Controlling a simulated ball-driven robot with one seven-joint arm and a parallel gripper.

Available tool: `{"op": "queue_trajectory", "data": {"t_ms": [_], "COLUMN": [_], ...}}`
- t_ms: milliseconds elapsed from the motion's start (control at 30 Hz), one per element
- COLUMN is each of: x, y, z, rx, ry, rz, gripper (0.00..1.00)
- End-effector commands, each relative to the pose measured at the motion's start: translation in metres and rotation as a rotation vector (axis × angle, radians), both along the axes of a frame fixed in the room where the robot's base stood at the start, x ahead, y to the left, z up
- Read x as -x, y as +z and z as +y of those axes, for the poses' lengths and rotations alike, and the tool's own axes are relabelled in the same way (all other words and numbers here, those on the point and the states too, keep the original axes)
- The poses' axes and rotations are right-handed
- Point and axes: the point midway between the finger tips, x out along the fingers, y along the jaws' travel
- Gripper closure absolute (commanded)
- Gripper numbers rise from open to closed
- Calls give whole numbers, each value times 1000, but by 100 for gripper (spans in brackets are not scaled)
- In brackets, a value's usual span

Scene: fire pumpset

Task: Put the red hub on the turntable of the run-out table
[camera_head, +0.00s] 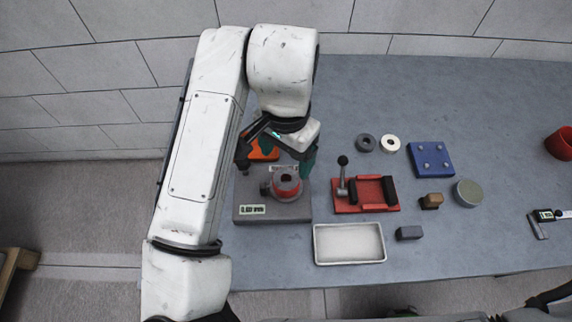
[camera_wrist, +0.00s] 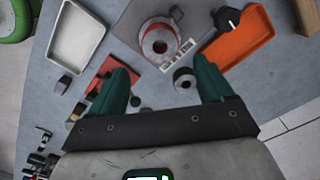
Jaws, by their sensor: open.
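The red hub (camera_head: 287,188) is a ring with a dark bore. It sits on the round grey turntable on top of the run-out table (camera_head: 241,195), a grey block with a small readout on its front. The hub also shows in the wrist view (camera_wrist: 160,47), at the top middle, with the run-out table's grey plate around it. My gripper (camera_head: 278,163) is above the back part of the run-out table, its green fingers apart. In the wrist view the fingers (camera_wrist: 160,70) are spread with nothing held between them, and the hub is beyond their tips.
An orange tray (camera_head: 264,152) lies behind the run-out table. To the right are a red fixture (camera_head: 365,207) with a lever, a white tray (camera_head: 349,257), two rings, a blue block (camera_head: 431,159) and a grey round piece (camera_head: 468,192). The table beyond the rings is clear.

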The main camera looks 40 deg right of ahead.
Motion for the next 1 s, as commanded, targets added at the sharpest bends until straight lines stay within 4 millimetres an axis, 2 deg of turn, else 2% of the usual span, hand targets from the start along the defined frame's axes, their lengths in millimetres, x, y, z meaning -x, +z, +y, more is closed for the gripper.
{"op": "queue_trajectory", "data": {"t_ms": [100, 300, 1000], "x": [0, 0, 0], "y": [21, 38, 41], "z": [0, 0, 0], "rx": [-1, -1, -1], "ry": [-2, -1, 0], "rz": [-2, -1, 0], "gripper": [20, 20, 20]}}
